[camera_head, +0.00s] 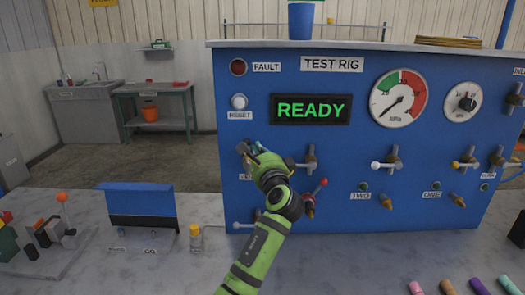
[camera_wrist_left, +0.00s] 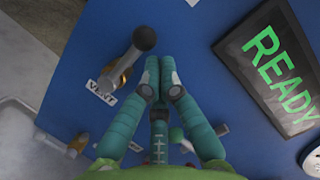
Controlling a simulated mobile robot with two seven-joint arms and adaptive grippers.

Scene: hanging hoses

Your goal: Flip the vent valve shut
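The vent valve (camera_wrist_left: 122,72) is on the blue panel beside its VENT label (camera_wrist_left: 100,98) in the left wrist view. It has a brass body and a grey lever with a dark round end (camera_wrist_left: 145,38). In the head view the valve's grey handle (camera_head: 243,149) shows just left of my left gripper, and its label is partly covered. My left gripper (camera_head: 262,150) is at the panel's left side, under the READY display. In the left wrist view its teal fingertips (camera_wrist_left: 160,72) are together and empty, just right of the lever and apart from it. My right gripper is out of view.
The TEST RIG panel (camera_head: 290,66) carries other valves close by, one with a red ball (camera_head: 323,182) and one with a white ball (camera_head: 376,166). A small bottle (camera_head: 196,240) and a blue-black box (camera_head: 140,208) stand on the grey bench to the left.

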